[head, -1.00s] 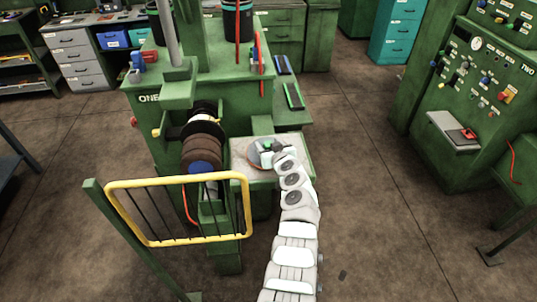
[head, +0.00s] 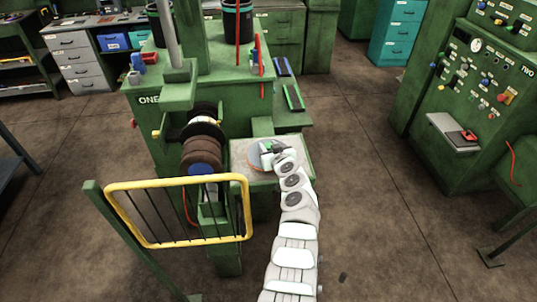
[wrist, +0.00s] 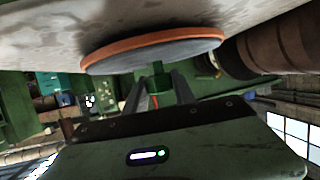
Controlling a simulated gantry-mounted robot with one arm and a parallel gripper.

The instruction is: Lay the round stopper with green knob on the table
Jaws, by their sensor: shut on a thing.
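The round stopper (wrist: 150,52) is a flat grey disc with an orange rim. In the head view the stopper (head: 253,156) is over the small light-grey table (head: 240,173), partly hidden by my gripper (head: 270,149). In the wrist view its green knob (wrist: 155,76) stands between the two fingers of my gripper (wrist: 156,84), which are shut on it. The disc's far face is toward the table surface (wrist: 45,40), very close to it. I cannot tell whether the whole disc touches.
A green machine (head: 150,120) with brown rollers (head: 201,155) stands left of the table. A yellow-framed guard (head: 178,182) is in front. Green and blue trays (head: 293,97) lie behind the table. Open floor (head: 365,130) lies to the right.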

